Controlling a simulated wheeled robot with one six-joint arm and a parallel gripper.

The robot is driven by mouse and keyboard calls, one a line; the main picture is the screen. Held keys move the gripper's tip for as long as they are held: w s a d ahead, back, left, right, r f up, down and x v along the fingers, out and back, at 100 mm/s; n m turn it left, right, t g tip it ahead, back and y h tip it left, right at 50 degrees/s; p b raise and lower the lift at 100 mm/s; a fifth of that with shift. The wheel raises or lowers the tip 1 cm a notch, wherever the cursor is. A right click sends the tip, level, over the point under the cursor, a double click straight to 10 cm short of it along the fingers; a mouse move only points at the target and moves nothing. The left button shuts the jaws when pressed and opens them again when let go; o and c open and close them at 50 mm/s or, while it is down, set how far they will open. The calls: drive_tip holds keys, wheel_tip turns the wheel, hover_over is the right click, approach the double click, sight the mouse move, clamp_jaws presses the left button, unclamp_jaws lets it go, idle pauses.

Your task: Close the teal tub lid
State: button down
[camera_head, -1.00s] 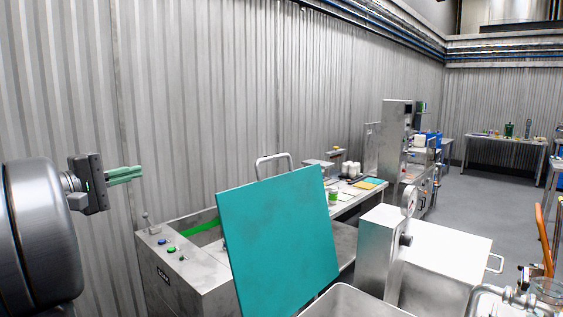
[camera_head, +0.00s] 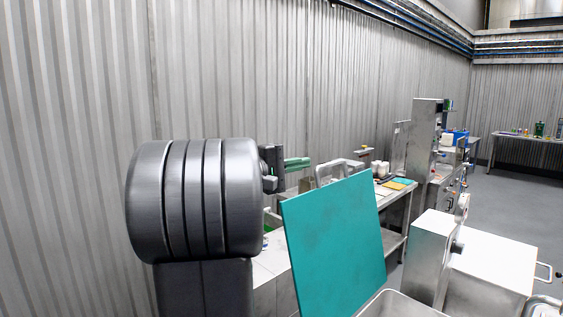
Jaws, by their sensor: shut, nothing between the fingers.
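The teal lid (camera_head: 335,245) stands raised and tilted at the back left edge of a pale metal tub (camera_head: 398,306), whose rim shows at the bottom of the picture. The tub is cut off by the picture's lower edge. My gripper (camera_head: 308,163) is shut and empty, with its green fingers pointing right.
A metal cabinet with a gauge (camera_head: 430,250) stands right of the lid. Behind the lid, a steel bench (camera_head: 395,195) holds small items near a tall machine (camera_head: 424,150). A corrugated wall (camera_head: 240,70) closes the left. Grey floor (camera_head: 515,205) is open at the right.

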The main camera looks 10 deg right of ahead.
drive_tip(key=s+d+p, duration=0.1)
drive_tip(key=s+d, duration=0.2)
drive_tip(key=shift+d+r, duration=0.1)
drive_tip(key=shift+r, duration=0.05)
drive_tip(key=shift+s, duration=0.1)
idle(0.4)
